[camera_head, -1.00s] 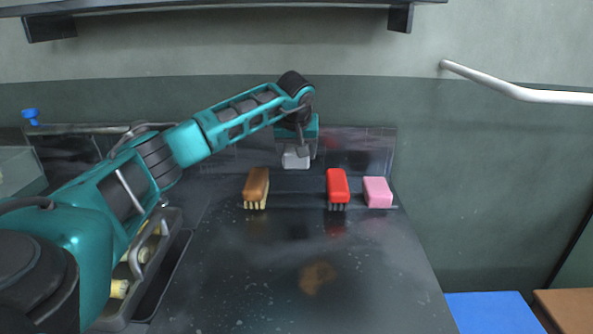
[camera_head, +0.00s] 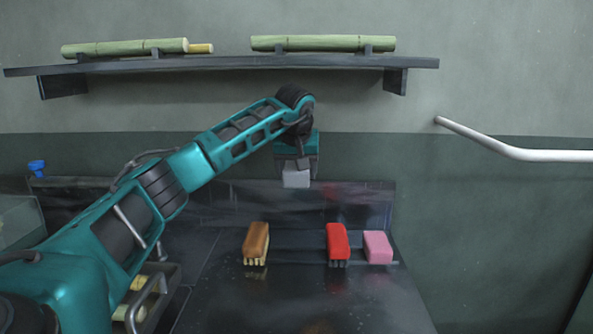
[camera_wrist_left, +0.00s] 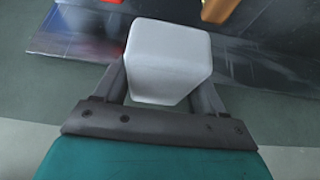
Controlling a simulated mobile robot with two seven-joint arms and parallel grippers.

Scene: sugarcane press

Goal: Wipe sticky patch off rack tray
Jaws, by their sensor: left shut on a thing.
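My left gripper (camera_head: 297,165) is shut on a white block (camera_head: 296,180). It holds the block raised above the back of the dark worktop, in front of the low back panel. In the left wrist view the white block (camera_wrist_left: 168,60) sits between the two fingers. A brown brush (camera_head: 257,238), a red brush (camera_head: 337,240) and a pink block (camera_head: 377,246) stand in a row on the worktop (camera_head: 300,305), below the gripper. I cannot make out a sticky patch now. My right gripper is not in view.
A wall shelf (camera_head: 225,66) above holds green cane stalks (camera_head: 322,43). A white handrail (camera_head: 515,150) is on the right wall. A tray (camera_head: 172,283) with cane pieces lies at lower left, partly behind my arm. A blue knob (camera_head: 37,167) is at far left.

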